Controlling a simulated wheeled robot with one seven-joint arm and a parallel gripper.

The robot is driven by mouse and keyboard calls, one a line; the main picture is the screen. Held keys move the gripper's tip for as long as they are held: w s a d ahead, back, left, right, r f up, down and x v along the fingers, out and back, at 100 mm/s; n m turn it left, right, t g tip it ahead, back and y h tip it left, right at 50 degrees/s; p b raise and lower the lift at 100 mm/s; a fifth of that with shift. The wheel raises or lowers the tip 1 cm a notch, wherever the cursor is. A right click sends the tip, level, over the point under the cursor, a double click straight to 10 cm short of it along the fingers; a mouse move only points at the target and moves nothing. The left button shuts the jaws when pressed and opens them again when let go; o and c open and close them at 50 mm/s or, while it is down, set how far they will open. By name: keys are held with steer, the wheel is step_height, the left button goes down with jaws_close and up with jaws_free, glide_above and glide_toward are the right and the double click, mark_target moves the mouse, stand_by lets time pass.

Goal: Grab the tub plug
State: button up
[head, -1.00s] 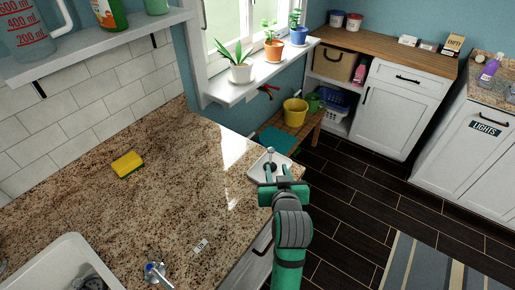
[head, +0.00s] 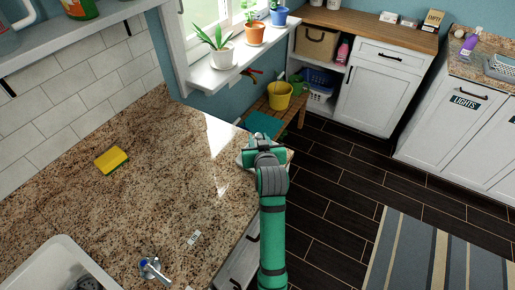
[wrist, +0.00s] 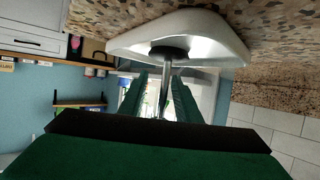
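The tub plug has a dark round base (wrist: 168,52) and a thin metal stem; in the wrist view it sits in a small white dish (wrist: 215,35) on the granite counter. My gripper (wrist: 160,95) is open, with its two green fingers on either side of the stem. A gap shows between the left finger and the stem; whether the right finger touches it I cannot tell. In the head view my gripper (head: 262,152) is over the dish (head: 242,158) at the counter's far right corner and hides the plug.
A yellow sponge (head: 111,160) lies on the granite counter (head: 165,185), with a white sink (head: 45,262) and a blue-topped metal fitting (head: 152,268) at the near left. Potted plants stand on the windowsill (head: 230,70). A yellow bucket (head: 279,96) stands beyond the corner.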

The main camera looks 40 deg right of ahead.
steer(key=shift+w+d+f, duration=0.2)
steer(key=shift+w, duration=0.4)
steer(key=shift+a, duration=0.1)
jaws_close()
steer(key=shift+w, duration=0.1)
steer(key=shift+w, duration=0.1)
